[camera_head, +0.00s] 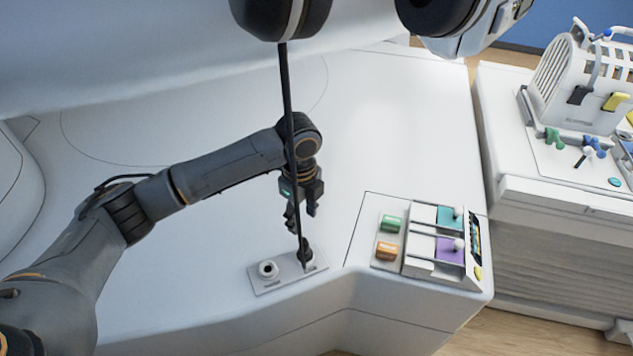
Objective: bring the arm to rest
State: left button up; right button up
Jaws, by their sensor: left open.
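My left arm (200,178) reaches in from the left over a white machine top. Its gripper (300,217) points down and is open, just above a small grey socket plate (287,273). My right gripper is not in view.
A control panel (388,270) with green, orange, teal and purple parts lies right of the plate. A white cabinet (545,215) with a ribbed holder (568,85) and coloured connectors stands further right. Dark rounded parts hang at the top. The white surface behind the arm is clear.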

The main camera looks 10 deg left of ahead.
pick_arm(q)
jog(key=s+d+f+n+t+h, duration=0.1)
jog(key=s+d+f+n+h, duration=0.1)
jog(key=s+d+f+n, duration=0.25)
jog(key=s+d+f+n+t+h, duration=0.1)
jog(key=s+d+f+n+h, duration=0.15)
jog(key=s+d, duration=0.35)
jog(key=s+a+f+n+t+y, duration=0.15)
jog(key=s+a+n+y, duration=0.25)
jog(key=s+a+n, duration=1.1)
notch_tip(320, 180, down, 28)
jog(key=s+a+f+m+g+b, duration=0.1)
jog(key=s+b, duration=0.1)
jog(key=s+a+f+g, duration=0.1)
jog(key=s+a+f, duration=0.2)
jog(key=s+f, duration=1.2)
jog(key=shift+s+f+b, duration=0.4)
jog(key=shift+s, duration=0.05)
jog(key=shift+g+y, duration=0.25)
